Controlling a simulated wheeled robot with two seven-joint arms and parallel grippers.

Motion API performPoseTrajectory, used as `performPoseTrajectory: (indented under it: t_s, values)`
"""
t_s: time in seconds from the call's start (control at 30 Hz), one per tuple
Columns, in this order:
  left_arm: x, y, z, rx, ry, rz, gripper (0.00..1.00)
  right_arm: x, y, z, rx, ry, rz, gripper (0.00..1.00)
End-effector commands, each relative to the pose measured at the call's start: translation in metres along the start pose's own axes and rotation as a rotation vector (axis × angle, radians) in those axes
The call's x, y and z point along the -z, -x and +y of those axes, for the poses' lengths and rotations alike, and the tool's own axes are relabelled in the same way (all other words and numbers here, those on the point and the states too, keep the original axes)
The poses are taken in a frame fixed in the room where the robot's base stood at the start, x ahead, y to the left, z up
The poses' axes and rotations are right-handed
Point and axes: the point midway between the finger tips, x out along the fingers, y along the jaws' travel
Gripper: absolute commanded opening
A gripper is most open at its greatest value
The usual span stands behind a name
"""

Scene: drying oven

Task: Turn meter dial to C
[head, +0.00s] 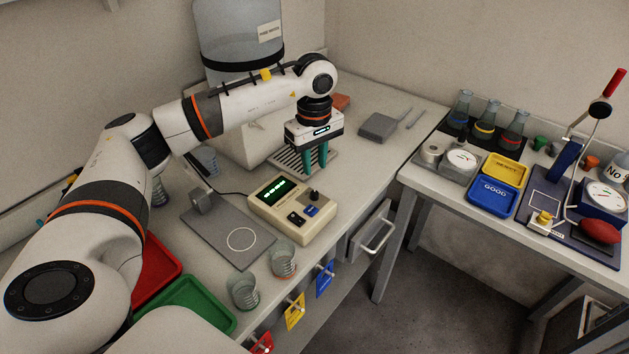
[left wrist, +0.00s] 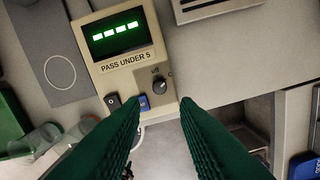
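The meter (head: 293,211) is a beige box on the table with a green lit display of dashes. Its black dial (head: 314,195) sits on the right part of its top face; it also shows in the left wrist view (left wrist: 159,86). My right gripper is not in view.
A grey plate with a white circle (head: 241,239) lies left of the meter, with two glass beakers (head: 283,262) in front. A slotted grille (head: 290,161) is behind the meter. A drawer (head: 371,232) stands open at the table's front edge. A second table with flasks and trays (head: 491,196) is at right.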

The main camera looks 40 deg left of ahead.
Motion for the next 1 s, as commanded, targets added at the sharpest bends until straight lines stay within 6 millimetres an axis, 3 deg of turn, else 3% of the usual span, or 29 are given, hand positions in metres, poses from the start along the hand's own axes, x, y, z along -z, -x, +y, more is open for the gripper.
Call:
performPoseTrajectory:
  t_s: [0.23, 0.87, 1.0]
  values:
    - [0.000, 0.032, -0.001, 0.002, -0.001, 0.000, 0.28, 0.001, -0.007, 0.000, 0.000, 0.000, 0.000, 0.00]
    - [0.000, 0.038, 0.000, 0.000, -0.001, 0.000, 0.28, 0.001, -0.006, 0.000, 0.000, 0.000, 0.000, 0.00]
    - [0.000, 0.058, 0.000, 0.001, -0.001, 0.000, 0.28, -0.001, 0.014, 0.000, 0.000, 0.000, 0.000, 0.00]
